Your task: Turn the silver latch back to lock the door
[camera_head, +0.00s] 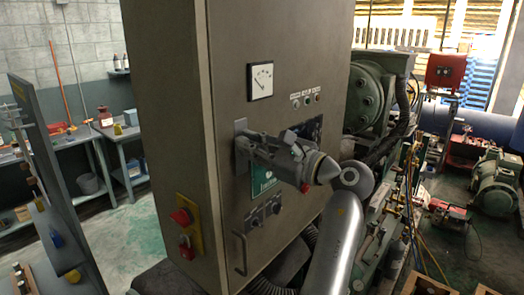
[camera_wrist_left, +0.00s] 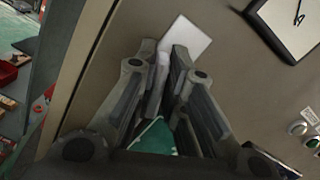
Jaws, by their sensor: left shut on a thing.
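The silver latch (camera_head: 240,128) is on the left part of the grey cabinet door (camera_head: 228,70), beside its left edge. In the left wrist view, the latch's pale plate (camera_wrist_left: 187,38) shows on the door just past the fingertips. My left gripper (camera_head: 244,145) is at the latch, its fingers pointing at the door. In the wrist view my left gripper (camera_wrist_left: 166,60) is shut on the latch's handle, which is mostly hidden between the fingers. The door looks flush with the cabinet. My right gripper is out of view.
A gauge (camera_head: 260,80) sits above the latch. A green label (camera_head: 262,180) and a door handle (camera_head: 239,253) are below it. A red-and-yellow switch box (camera_head: 187,227) is on the cabinet's side. Machinery (camera_head: 372,95) stands close on the right.

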